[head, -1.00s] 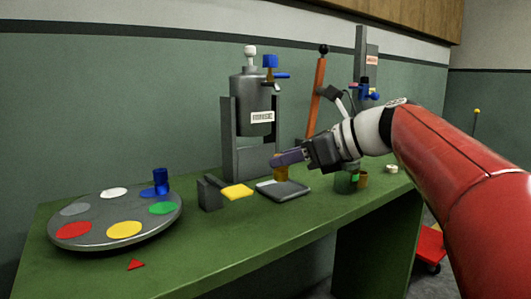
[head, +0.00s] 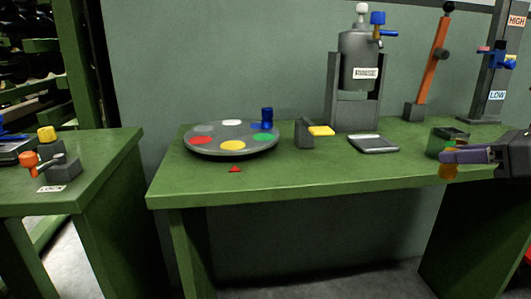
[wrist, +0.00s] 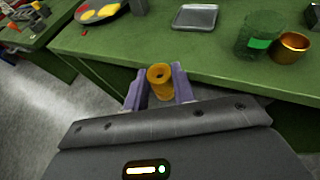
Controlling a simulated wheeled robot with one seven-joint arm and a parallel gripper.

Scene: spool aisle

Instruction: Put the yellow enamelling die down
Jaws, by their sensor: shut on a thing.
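My gripper (head: 452,158) is shut on the yellow enamelling die (wrist: 160,82), an amber, ribbed spool shape with a hole in its top. In the wrist view the purple fingers (wrist: 155,84) grip it on both sides, and it is in front of the bench's edge with floor beneath. In the head view the die (head: 448,172) hangs below the fingers at the right. The grey turntable (head: 232,152) has colour spots, including a yellow spot (head: 232,146) at its front. A blue die (head: 267,117) stands on the blue spot.
A flat grey tray (head: 373,144) lies empty on the green bench (head: 320,175). Beside it is a grey block with a yellow pad (head: 321,131). A green glass cup (wrist: 258,37) and a brass ring-shaped cup (wrist: 291,46) stand near the right. A second bench (head: 100,160) is at left.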

